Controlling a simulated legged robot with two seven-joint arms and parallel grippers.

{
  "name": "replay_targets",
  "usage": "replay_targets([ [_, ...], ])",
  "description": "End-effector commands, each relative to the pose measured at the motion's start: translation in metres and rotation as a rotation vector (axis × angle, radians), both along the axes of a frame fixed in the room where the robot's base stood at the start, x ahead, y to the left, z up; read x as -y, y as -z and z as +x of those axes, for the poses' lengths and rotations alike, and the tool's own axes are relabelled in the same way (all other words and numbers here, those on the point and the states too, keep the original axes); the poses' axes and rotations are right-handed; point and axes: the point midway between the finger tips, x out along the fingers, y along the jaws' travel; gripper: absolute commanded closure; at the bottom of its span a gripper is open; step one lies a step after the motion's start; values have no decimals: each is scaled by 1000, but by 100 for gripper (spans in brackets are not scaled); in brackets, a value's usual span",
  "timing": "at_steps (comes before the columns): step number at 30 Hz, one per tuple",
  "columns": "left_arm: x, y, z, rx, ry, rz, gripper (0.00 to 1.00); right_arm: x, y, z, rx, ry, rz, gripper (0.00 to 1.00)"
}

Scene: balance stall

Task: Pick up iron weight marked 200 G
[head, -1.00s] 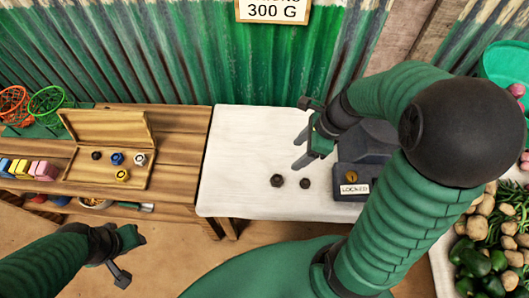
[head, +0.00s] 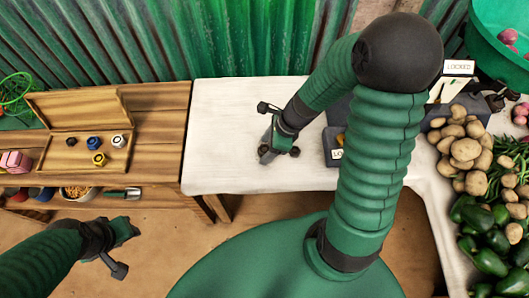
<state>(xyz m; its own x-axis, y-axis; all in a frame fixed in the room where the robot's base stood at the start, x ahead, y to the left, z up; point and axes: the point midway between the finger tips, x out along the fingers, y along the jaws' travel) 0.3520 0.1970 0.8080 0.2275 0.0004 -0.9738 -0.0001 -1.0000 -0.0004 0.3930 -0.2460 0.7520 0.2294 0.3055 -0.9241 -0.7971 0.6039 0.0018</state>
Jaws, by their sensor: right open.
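Two small dark iron weights lie on the white table (head: 220,120). One weight (head: 294,152) shows just right of my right gripper's fingers. The other is mostly hidden behind the fingers, with a dark edge showing at their left. No marking can be read on either. My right gripper (head: 272,151) is open, pointing down over the weights, and nothing shows held in it. I cannot tell whether it touches a weight. My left gripper (head: 128,231) is at the lower left, away from the weights, and its jaws are not clear.
An open wooden box (head: 82,152) with several small coloured weights stands on the wooden bench (head: 158,120). A dark box (head: 332,150), partly behind my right arm, stands right of the weights. Potatoes (head: 465,150) and green peppers (head: 486,245) fill the right side. The white table's left part is clear.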

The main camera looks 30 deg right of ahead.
Motion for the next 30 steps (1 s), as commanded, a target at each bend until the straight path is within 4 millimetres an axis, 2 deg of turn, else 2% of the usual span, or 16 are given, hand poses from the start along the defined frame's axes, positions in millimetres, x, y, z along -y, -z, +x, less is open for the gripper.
replay_targets([
  [6,0,0,0,1,0,0,64,-1,0,1,0,0,0,39],
  [20,0,0,0,1,0,0,64,0,0,0,1,0,-1,99],
  [30,0,-1,0,0,0,0,64,0,-1,0,1,0,0,100],
])
